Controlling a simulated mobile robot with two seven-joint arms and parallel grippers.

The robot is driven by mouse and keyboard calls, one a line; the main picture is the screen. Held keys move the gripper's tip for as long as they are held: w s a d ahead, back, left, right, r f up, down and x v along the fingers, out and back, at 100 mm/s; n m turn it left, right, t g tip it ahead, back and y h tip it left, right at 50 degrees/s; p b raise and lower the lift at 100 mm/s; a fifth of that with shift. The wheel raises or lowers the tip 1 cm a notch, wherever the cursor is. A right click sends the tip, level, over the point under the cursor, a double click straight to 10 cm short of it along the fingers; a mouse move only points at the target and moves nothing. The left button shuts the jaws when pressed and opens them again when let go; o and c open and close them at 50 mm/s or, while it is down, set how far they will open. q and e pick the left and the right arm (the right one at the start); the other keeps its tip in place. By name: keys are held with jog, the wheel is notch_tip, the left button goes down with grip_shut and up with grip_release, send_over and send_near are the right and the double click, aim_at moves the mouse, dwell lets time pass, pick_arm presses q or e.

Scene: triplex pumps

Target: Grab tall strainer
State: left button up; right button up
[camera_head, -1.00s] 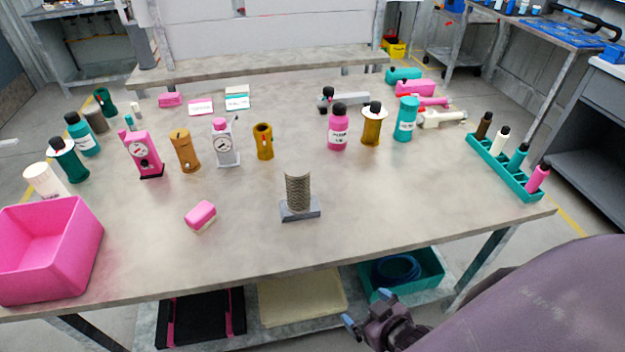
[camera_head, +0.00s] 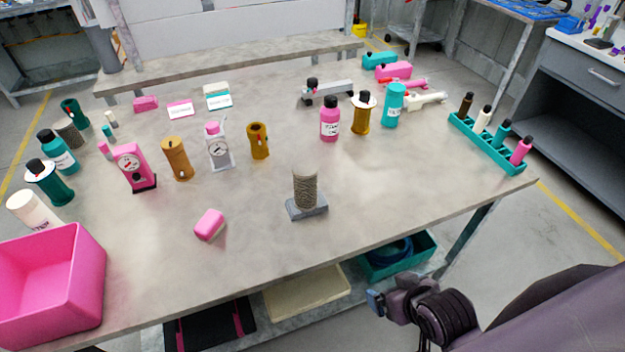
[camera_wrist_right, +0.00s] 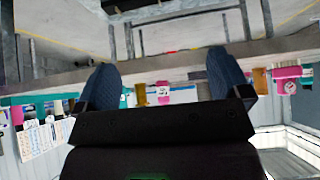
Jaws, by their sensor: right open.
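The tall strainer (camera_head: 305,188) is a grey mesh cylinder. It stands upright on a grey square base (camera_head: 307,209) near the front middle of the table. My right gripper (camera_head: 374,300) is in front of the table's front edge, to the right of the strainer and apart from it. In the right wrist view the two blue fingertips of my right gripper (camera_wrist_right: 163,82) are spread wide with nothing between them. My left gripper is not in view.
A pink bin (camera_head: 75,290) stands at the table's front left, and a pink block (camera_head: 209,224) lies left of the strainer. Bottles and pumps stand farther back. A teal rack (camera_head: 487,145) is at the right. The table around the strainer is clear.

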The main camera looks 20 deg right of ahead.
jog(key=w+a+r+m+y+p, duration=0.2)
jog(key=a+r+m+y, duration=0.1)
jog(key=a+r, duration=0.2)
jog(key=m+t+h, duration=0.3)
jog(key=m+t, duration=0.7)
jog(key=m, duration=2.3)
send_near(310, 185)
jog(key=w+d+f, duration=0.1)
jog(key=w, duration=0.7)
jog(key=shift+p, duration=0.35)
jog(key=shift+w+a+r, duration=0.15)
jog(key=shift+w, duration=0.25)
jog(key=w, duration=0.3)
jog(key=shift+w+a+r, duration=0.1)
jog(key=shift+a+r, duration=0.1)
jog(key=shift+a, duration=0.15)
jog(key=shift+w, duration=0.55)
